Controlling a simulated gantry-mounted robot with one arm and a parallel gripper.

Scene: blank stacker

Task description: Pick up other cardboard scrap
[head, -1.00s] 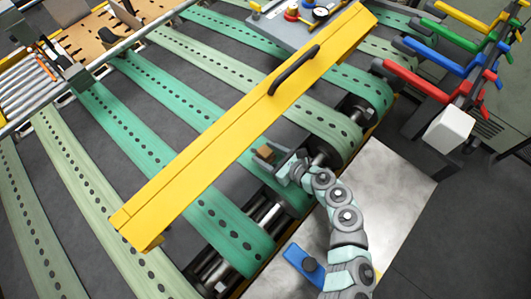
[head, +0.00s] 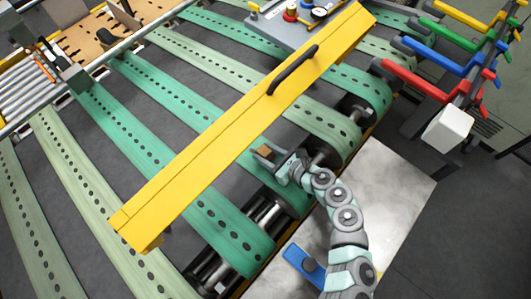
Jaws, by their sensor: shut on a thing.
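A small brown piece of cardboard scrap (head: 264,153) is between the jaws of my gripper (head: 265,155).
A long yellow beam with a black handle (head: 292,70) crosses diagonally above the perforated green belts (head: 206,212). Rollers lie under the belt ends. A pale metal plate (head: 395,190) and a blue block (head: 303,265) lie near my arm. Coloured levers (head: 415,80) stand at the upper right.

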